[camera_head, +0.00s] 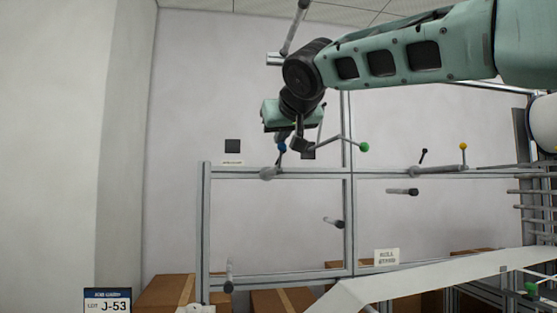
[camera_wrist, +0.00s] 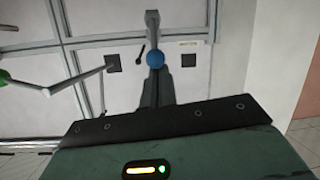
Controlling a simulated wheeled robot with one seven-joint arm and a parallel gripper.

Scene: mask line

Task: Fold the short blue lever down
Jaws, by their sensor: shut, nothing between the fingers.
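The short blue lever has a blue ball (camera_head: 282,148) on a short grey stem, which stands up from a grey mount on the frame's upper rail. In the wrist view the blue ball (camera_wrist: 155,58) is right at the tips of my gripper (camera_wrist: 156,80), with the grey stem beyond it. My gripper (camera_head: 284,136) is shut and empty, pointing down above the ball in the head view. The fingertips are very close to the ball; I cannot tell whether they touch. The fingers' far side is hidden.
A bent grey rod with a green ball (camera_head: 364,147) is just right of my gripper. A yellow-ball lever (camera_head: 463,147) is further right on the rail. Short dark-ended handles (camera_head: 334,222) stick out below. Cardboard boxes (camera_head: 165,290) stand behind the frame. The space to the left is clear.

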